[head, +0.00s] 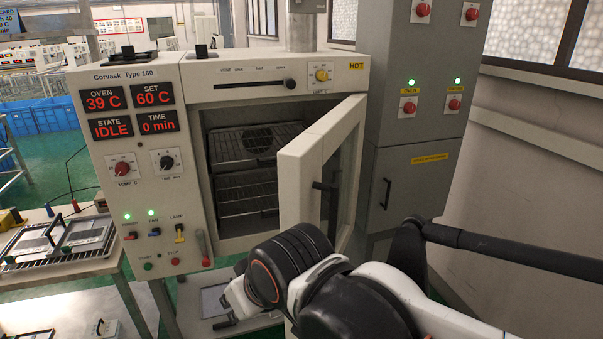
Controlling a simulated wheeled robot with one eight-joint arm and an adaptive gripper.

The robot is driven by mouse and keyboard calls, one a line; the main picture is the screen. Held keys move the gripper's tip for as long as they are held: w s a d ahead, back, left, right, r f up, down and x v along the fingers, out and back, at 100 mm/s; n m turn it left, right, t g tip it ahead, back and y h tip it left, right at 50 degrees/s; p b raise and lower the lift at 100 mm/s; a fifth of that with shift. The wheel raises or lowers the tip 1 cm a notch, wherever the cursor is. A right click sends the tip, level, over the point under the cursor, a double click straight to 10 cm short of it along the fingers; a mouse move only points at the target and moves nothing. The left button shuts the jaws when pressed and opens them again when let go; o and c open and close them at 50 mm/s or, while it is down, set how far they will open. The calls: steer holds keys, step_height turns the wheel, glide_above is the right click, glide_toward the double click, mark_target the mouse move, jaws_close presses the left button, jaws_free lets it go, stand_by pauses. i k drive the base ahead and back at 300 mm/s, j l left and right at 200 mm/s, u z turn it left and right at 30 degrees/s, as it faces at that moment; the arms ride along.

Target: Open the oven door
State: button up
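The oven (125,75) is a cream cabinet marked "Corvask Type 160". Its door (303,185) stands wide open, swung out to the right on its right side. The door has a window and a dark handle (325,187) on its outer face. Wire racks (247,190) show inside the chamber, with no load visible on them. My arm reaches in from the lower right, in front of the door's lower part. My gripper (238,302) is at the arm's far end, below the chamber and apart from the handle. Its fingers are not clearly visible.
The panel reads oven 39 C, set 60 C, IDLE, 0 min. A grey control cabinet (415,160) stands close to the right of the door. A bench with a framed tray (60,240) is at the left. A pale framed plate (215,300) lies low beneath the oven.

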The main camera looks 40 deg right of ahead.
mark_target(300, 163)
steer(key=z, duration=1.3)
steer(key=j+z, duration=0.2)
steer(key=z, duration=0.25)
steer(key=k+j+z, duration=0.15)
steer(key=z, duration=0.35)
steer(key=k+j+u, duration=0.2)
steer(key=u, duration=0.45)
steer(key=k+j+u, duration=0.1)
steer(key=u, duration=0.3)
steer(key=j+u, duration=0.15)
steer(key=u, duration=0.3)
steer(key=j+u, duration=0.1)
steer(key=u, duration=0.35)
